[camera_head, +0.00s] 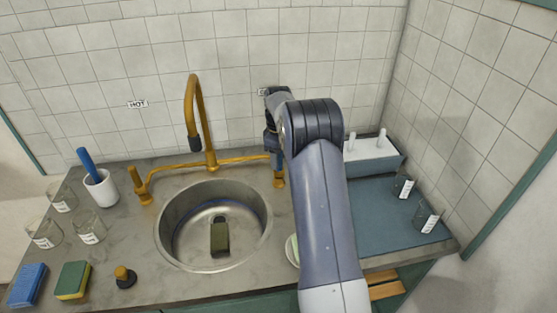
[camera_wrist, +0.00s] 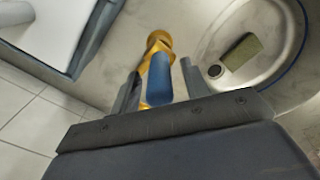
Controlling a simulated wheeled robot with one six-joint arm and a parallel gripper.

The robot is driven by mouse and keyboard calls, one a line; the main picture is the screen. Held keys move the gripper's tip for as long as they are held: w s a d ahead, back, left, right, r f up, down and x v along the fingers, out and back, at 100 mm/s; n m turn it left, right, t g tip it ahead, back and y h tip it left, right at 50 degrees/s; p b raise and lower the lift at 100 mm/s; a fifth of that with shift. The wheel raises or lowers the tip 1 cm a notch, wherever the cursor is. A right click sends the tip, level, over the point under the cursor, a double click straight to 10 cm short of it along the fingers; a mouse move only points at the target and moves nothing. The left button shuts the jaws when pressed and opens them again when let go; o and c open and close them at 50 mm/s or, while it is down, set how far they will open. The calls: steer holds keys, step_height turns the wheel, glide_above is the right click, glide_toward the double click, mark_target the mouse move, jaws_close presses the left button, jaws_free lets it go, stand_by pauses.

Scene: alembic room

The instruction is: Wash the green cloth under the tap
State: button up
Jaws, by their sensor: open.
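The green cloth (camera_head: 220,238) lies dark and folded in the bottom of the round steel sink (camera_head: 262,238), just in front of the drain. The cloth also shows in the wrist view (camera_wrist: 243,55). The brass tap (camera_head: 192,100) arches over the sink from the back, and no water shows at its spout. My gripper (camera_wrist: 160,80) is at the tap's right valve, open, with the valve's blue handle (camera_wrist: 158,88) between its fingers. Whether the fingers touch the handle I cannot tell. In the head view my arm hides much of the gripper.
A left tap valve (camera_head: 142,192) stands under a HOT label. Left are a white cup (camera_head: 100,188) with a blue brush, several glass beakers (camera_head: 90,228), a blue sponge (camera_head: 27,284), a green-yellow sponge (camera_head: 73,280) and a black-brass stopper (camera_head: 124,277). A blue-grey mat (camera_head: 385,225) lies right.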

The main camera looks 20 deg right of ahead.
steer(key=shift+f, duration=1.05)
jaws_close()
